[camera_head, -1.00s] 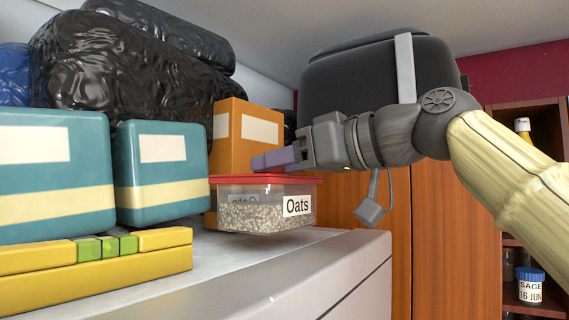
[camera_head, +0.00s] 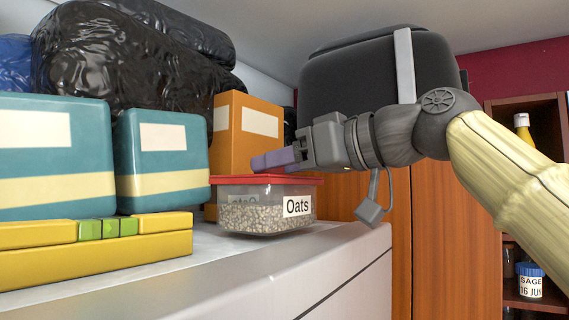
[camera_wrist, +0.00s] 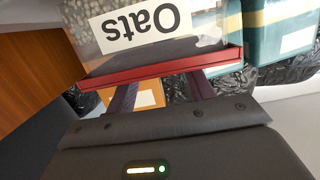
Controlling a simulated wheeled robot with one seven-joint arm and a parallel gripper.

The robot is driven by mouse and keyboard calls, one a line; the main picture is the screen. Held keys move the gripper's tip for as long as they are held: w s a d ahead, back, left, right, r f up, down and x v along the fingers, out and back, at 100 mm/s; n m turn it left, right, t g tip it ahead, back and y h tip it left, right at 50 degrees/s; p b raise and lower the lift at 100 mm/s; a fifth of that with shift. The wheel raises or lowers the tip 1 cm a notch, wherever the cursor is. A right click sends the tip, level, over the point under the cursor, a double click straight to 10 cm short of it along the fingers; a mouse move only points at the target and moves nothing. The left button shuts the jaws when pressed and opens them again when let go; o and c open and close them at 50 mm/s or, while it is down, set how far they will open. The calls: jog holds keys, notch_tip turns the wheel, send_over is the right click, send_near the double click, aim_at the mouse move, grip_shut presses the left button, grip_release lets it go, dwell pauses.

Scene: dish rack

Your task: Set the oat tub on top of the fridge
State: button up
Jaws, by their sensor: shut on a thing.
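The oat tub (camera_head: 265,210) is a clear box of oats with a red lid and an "Oats" label. It is upright over the front part of the white fridge top (camera_head: 345,240). Its base is at or very close to the surface; I cannot tell if it touches. My gripper (camera_head: 275,160) is shut on the tub at its lid, coming from the right. In the wrist view, the tub (camera_wrist: 140,30) appears upside down, with its red lid beside the purple fingers (camera_wrist: 162,92).
Teal boxes (camera_head: 160,160) stand left of the tub, with yellow and green blocks (camera_head: 100,255) in front. An orange box (camera_head: 235,130) is close behind the tub. Black wrapped bundles (camera_head: 130,70) lie behind. The fridge's front edge is near the tub's right side.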

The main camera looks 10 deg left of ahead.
jog(key=shift+f+b, duration=0.4)
jog(key=shift+b, duration=0.05)
dwell(0.3)
jog(key=o, duration=1.5)
jog(key=b+v, duration=0.2)
jog(key=v, duration=1.5)
jog(key=shift+s+d, duration=0.15)
jog(key=shift+s, duration=0.1)
jog(key=shift+f, duration=0.1)
jog(key=shift+c, duration=0.2)
